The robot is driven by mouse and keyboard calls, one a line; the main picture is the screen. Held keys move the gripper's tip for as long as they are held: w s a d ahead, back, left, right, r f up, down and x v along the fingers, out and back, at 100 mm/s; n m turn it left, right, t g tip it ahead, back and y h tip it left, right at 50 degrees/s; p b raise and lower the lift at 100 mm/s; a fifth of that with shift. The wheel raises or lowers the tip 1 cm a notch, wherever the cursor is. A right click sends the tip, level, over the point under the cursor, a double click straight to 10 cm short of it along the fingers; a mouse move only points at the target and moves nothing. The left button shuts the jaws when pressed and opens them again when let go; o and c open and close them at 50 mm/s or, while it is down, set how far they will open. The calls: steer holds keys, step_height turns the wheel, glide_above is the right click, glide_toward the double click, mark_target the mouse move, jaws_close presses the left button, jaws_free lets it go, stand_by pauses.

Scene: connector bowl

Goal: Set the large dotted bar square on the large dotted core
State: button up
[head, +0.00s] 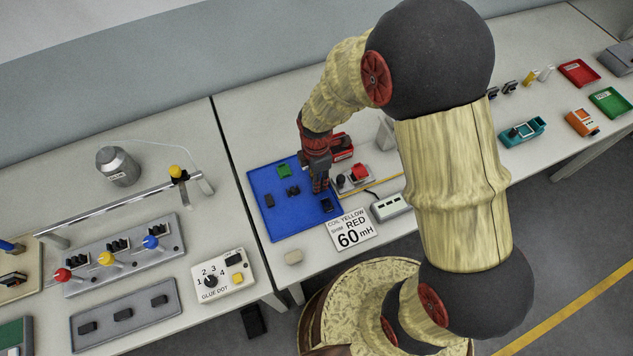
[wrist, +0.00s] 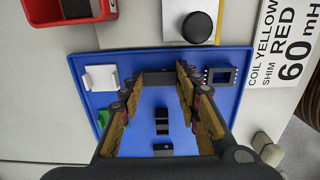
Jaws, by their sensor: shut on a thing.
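My gripper (head: 319,190) is low over the blue mat (head: 258,181). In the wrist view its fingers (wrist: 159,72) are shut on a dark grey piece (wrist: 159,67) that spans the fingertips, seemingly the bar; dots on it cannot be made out. I cannot tell which core is the large dotted one. Dark pieces (wrist: 162,122) and (wrist: 163,150) show between the fingers, lower in the picture.
A green piece (head: 284,170) and a dark bar (head: 269,201) lie on the mat. A red bin (head: 342,146), a black round knob (wrist: 197,26) and a white sign (head: 350,229) stand close by. A white square piece (wrist: 100,78) lies at the mat's left.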

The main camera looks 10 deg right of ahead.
steer(key=shift+c, duration=0.7)
steer(key=shift+r, duration=0.1)
steer(key=shift+r+p, duration=1.9)
steer(key=shift+r, duration=0.5)
